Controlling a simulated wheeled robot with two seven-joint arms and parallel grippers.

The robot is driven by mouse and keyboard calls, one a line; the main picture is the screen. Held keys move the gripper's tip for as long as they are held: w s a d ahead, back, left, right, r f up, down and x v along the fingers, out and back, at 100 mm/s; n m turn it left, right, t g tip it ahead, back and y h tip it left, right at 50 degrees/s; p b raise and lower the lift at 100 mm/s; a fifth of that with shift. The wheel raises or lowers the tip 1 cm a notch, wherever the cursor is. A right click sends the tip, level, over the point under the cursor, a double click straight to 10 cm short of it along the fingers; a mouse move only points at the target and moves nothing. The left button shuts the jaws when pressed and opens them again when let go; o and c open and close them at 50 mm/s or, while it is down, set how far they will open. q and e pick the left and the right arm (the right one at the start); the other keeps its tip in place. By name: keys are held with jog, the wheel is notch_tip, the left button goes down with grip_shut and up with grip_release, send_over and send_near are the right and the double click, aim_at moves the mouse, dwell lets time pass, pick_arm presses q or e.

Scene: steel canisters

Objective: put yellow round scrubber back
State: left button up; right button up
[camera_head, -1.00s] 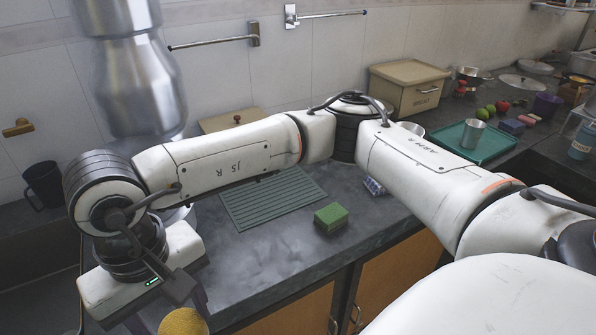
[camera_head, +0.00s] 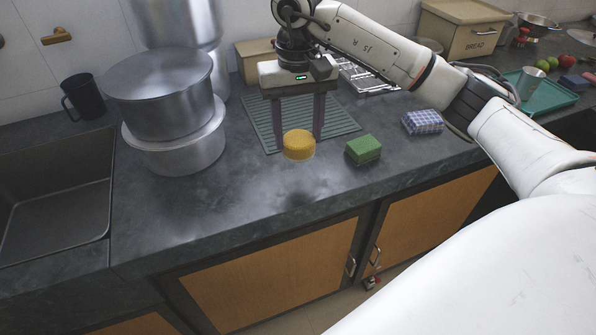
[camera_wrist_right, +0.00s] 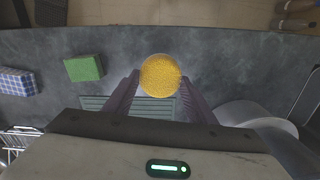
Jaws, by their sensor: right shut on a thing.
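The yellow round scrubber (camera_head: 299,145) is held between the fingertips of my right gripper (camera_head: 298,140). The gripper is shut on it and points down, with the scrubber above the dark counter and a shadow below it on the counter. In the right wrist view the scrubber (camera_wrist_right: 160,75) sits between the two finger ends. A green ribbed mat (camera_head: 345,117) lies on the counter just behind. A green sponge (camera_head: 363,149) rests to the right of the scrubber. My left gripper is not in view.
Steel canisters (camera_head: 160,90) stand stacked at the left, beside the sink (camera_head: 55,200) and a black mug (camera_head: 82,97). A blue checked sponge (camera_head: 422,122) lies at the right. A steel rack (camera_head: 368,78) stands behind the mat. The counter's front (camera_head: 230,215) is clear.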

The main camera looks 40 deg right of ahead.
aim_at(297, 137)
jog(key=shift+f, duration=4.1)
jog(key=o, duration=1.1)
notch_tip(297, 137, up, 12)
jog(key=shift+a+r, duration=0.1)
jog(key=shift+r, duration=0.1)
